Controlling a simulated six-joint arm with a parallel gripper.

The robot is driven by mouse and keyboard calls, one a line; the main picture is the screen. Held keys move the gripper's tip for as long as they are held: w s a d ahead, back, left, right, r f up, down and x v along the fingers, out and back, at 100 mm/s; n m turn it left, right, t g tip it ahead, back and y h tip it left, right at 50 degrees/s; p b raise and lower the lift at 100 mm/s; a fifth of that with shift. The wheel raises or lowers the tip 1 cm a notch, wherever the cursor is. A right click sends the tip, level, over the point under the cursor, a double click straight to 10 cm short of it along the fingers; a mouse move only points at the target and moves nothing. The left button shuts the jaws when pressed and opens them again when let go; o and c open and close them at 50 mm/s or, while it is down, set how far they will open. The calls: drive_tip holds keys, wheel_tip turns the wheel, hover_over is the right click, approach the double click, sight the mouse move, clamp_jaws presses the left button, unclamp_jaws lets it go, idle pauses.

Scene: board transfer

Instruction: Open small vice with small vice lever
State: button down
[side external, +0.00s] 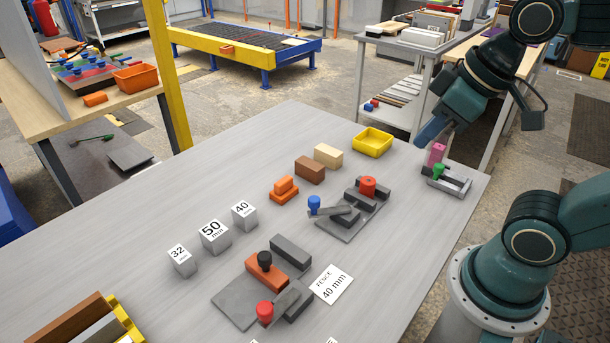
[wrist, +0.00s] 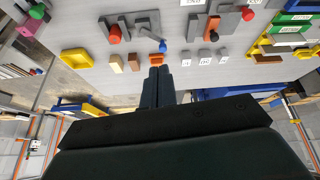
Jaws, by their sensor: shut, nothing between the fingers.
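The small grey vice (side external: 455,186) sits at the right corner of the table. Its small vice lever appears to be the part with the green knob (side external: 438,171). A pink block (side external: 437,154) stands upright at the vice, just behind the green knob. In the wrist view the green knob (wrist: 37,12) and pink block (wrist: 26,28) show at the upper left corner. My gripper (side external: 424,138) is shut and empty, above and just left of the pink block in the side view, apart from the lever. Its closed fingers (wrist: 158,72) show in the wrist view.
A yellow tray (side external: 373,141) lies left of the small vice. A grey fixture (side external: 350,222) with blue and red knobs stands nearer the camera. Tan (side external: 328,155), brown (side external: 310,169) and orange (side external: 284,190) blocks form a row. Another fixture (side external: 235,303) sits in front.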

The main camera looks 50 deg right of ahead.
drive_tip(key=w+a+f+n+g+y, duration=0.1)
drive_tip(key=w+f+n+g, duration=0.2)
drive_tip(key=w+f+n, duration=0.4)
drive_tip(key=w+a+f+n+g+y, duration=0.1)
drive_tip(key=w+a+f+n+g, duration=0.1)
drive_tip(key=w+f+n+g, duration=0.2)
drive_tip(key=shift+w+f+n+y, duration=0.4)
drive_tip(key=shift+w+f+n, duration=1.45)
drive_tip(key=shift+w+n, duration=3.45)
drive_tip(key=shift+s+a+f+n, duration=0.1)
drive_tip(key=shift+s+f+n, duration=0.05)
drive_tip(key=shift+s+n, duration=1)
wheel_tip(320, 180, down, 9)
drive_tip(key=shift+w+d, duration=0.25)
drive_tip(key=shift+d, duration=0.1)
